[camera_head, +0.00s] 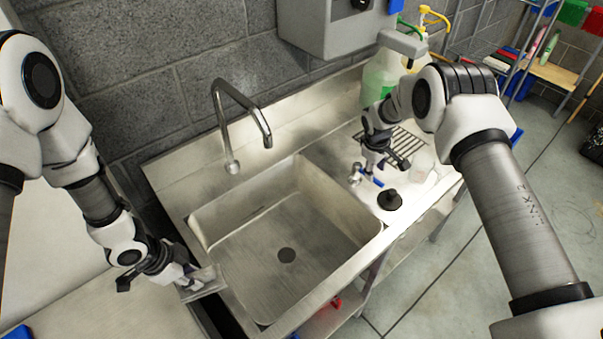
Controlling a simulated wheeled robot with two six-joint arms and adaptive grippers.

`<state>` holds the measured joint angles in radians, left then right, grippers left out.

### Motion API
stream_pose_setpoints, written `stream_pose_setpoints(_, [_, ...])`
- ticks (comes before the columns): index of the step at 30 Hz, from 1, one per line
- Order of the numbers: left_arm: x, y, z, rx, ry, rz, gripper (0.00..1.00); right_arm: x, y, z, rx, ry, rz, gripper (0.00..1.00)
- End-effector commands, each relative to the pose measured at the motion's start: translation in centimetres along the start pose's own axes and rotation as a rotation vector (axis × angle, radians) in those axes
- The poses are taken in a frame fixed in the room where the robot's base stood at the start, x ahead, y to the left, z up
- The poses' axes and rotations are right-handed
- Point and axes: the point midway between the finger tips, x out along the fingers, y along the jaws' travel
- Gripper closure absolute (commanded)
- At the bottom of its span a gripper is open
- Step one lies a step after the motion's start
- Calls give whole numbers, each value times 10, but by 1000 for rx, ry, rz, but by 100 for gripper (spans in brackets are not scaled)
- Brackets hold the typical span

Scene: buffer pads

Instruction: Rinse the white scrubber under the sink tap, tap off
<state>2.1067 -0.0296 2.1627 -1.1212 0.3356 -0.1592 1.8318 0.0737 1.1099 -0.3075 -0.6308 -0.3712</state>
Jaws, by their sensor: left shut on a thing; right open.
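The sink (330,225) is a steel basin with a dark drain, and no water shows in it. The tap spout (240,100) arches over its back left, and no stream is visible. A small valve with a blue lever (372,181) stands on the right deck. My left gripper (187,284) is shut on a pale slab-like thing, apparently the white scrubber (207,281), at the sink's left rim. Its details are too small to tell. My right gripper (383,166) is open just above the blue lever; whether they touch is unclear.
A black round knob-like thing (390,199) sits on the deck right of the basin. A grate (404,143) and a green bottle (381,75) are behind my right gripper. A grey wall box (330,25) hangs above. The basin is empty.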

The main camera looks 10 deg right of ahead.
Motion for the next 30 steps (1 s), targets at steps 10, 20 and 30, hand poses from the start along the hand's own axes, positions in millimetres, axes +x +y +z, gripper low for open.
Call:
stream_pose_setpoints(10, [25, 0, 8, 0, 0, -1, 100, 39, 0, 0, 0, 1, 0, 58])
stream_pose_setpoints(20, [24, 0, 7, 0, 0, -1, 100, 39, 0, 0, 0, 1, 0, 100])
stream_pose_setpoints(30, [27, 0, 8, 0, 0, 0, 100, 40, 1, 0, -13, 4, 0, 100])
